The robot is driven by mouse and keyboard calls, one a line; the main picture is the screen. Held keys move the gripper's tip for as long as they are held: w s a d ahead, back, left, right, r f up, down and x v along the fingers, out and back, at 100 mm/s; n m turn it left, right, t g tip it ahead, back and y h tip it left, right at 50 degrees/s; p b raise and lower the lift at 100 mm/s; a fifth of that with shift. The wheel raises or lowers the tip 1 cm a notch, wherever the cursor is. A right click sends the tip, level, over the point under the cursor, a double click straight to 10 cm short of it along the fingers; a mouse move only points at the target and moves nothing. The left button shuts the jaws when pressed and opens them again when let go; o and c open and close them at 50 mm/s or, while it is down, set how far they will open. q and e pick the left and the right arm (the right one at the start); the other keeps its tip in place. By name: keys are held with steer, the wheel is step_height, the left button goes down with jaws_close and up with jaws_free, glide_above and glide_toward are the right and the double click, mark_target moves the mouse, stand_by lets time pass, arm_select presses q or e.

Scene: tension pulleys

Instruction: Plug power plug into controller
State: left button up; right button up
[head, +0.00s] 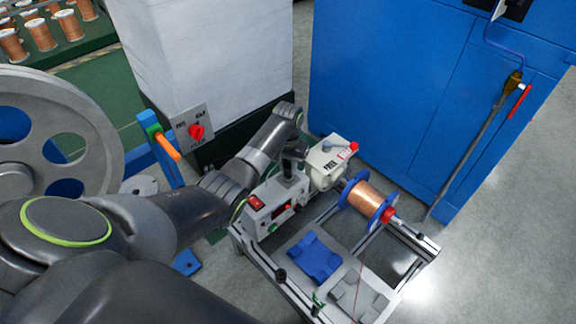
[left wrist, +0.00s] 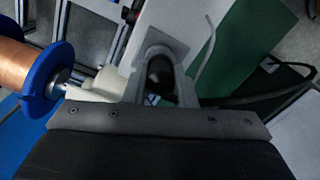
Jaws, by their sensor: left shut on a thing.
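The controller (head: 268,209) is a light grey box with a red switch and small knobs, at the left end of the metal winding frame. My left gripper (head: 291,172) reaches down behind the controller's top edge, close to it. In the left wrist view the gripper (left wrist: 160,82) is shut on a dark rounded piece, the power plug (left wrist: 160,72), mostly hidden between the fingers. A grey cable (left wrist: 205,48) curves beside it. I cannot tell whether the plug touches the socket. My right gripper is not in view.
A copper spool with blue flanges (head: 367,199) sits on the frame, right of a white tension unit (head: 328,160). A blue cabinet (head: 400,90) stands behind. A grey wheel (head: 60,125) and an orange-handled lever (head: 167,146) are at left. Open floor lies right.

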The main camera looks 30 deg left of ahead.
arm_select(q)
steer(key=shift+p, duration=1.2)
stand_by(1.6)
steer(key=shift+f+b, duration=0.35)
steer(key=shift+f, duration=0.25)
stand_by(0.4)
steer(key=o, duration=1)
